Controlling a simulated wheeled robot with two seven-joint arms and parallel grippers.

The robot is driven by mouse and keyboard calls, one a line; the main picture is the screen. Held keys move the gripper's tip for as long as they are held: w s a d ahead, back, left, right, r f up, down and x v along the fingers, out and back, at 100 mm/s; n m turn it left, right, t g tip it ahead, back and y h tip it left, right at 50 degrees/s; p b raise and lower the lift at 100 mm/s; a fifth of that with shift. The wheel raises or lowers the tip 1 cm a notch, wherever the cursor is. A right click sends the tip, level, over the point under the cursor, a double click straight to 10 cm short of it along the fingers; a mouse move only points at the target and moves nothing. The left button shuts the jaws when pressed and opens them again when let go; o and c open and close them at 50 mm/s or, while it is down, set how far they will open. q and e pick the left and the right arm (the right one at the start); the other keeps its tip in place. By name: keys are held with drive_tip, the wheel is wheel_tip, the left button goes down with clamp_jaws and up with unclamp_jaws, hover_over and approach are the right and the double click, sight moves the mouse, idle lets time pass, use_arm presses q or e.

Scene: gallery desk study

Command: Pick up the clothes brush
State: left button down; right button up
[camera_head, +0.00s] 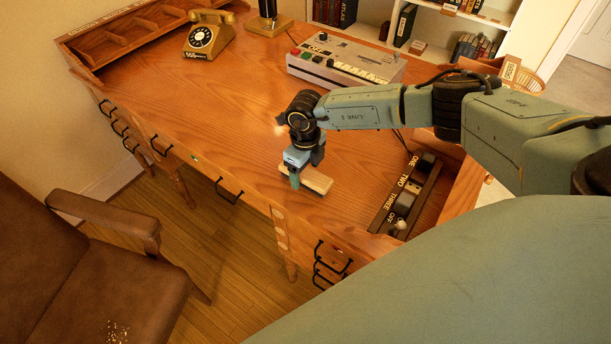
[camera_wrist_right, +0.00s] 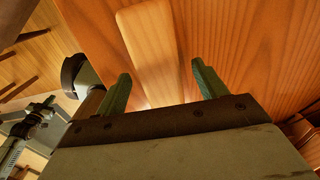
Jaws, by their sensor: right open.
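The clothes brush shows as a pale wooden block (camera_head: 318,182) lying on the desk near its front edge. In the right wrist view its smooth, rounded wooden back (camera_wrist_right: 150,50) runs up from between the fingers. My right gripper (camera_head: 297,180) is at the brush, pointing down, and partly covers its left end. In the right wrist view the two green fingers of my right gripper (camera_wrist_right: 163,90) are apart, one on each side of the brush, with gaps beside it. Whether the fingertips touch the desk cannot be told.
The desk (camera_head: 240,130) has free room left of the brush. A switch panel (camera_head: 407,195) lies to the right. A grey keyed machine (camera_head: 345,62) and a yellow telephone (camera_head: 208,36) stand at the back. A brown chair (camera_head: 100,250) stands in front.

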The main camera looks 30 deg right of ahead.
sight(305, 171)
drive_tip(key=shift+f, duration=0.7)
drive_tip(key=c, duration=1.1)
drive_tip(key=shift+r, duration=0.15)
wheel_tip(305, 171, up, 10)
drive_tip(key=shift+f+p, duration=0.1)
drive_tip(key=shift+p, duration=0.35)
